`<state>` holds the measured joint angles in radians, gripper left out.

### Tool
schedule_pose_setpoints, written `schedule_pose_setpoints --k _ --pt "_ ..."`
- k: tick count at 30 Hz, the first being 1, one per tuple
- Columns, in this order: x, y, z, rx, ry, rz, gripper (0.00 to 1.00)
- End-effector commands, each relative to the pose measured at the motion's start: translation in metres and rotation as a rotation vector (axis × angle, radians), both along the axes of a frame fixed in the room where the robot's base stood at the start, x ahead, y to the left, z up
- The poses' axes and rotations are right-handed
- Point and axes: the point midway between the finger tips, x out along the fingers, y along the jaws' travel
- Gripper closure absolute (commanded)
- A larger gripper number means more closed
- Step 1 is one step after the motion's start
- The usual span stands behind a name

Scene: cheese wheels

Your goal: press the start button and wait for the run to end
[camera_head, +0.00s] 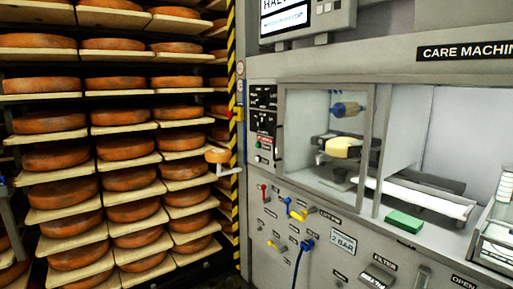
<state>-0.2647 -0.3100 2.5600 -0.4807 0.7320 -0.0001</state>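The care machine (400,65) fills the right of the head view. A narrow control panel (263,125) on its left front carries small buttons, among them a green one (258,145) and a pale one below it. Their labels are too small to read, so I cannot tell which is the start button. A screen (285,20) at the top shows large letters beginning "HAL", cut off by the frame. Behind the machine's window, a pale yellow piece (343,147) sits on a dark mechanism. I cannot make out my gripper in this view.
Racks of orange cheese wheels (130,180) on boards fill the left. Coloured valve levers (297,212) and a blue hose (300,260) project below. A green block (404,221) lies on the ledge.

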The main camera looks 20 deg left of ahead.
Motion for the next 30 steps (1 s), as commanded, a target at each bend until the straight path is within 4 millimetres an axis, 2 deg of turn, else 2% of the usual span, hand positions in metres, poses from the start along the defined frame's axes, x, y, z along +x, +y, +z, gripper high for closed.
schedule_pose_setpoints --k 1,6,7,30 --pt "0.0 0.0 0.0 0.0 0.0 0.0 0.58" --pt "0.0 0.0 0.0 0.0 0.0 0.0 0.97" --pt "0.0 0.0 0.0 0.0 0.0 0.0 1.0" --pt "0.0 0.0 0.0 0.0 0.0 0.0 1.0"
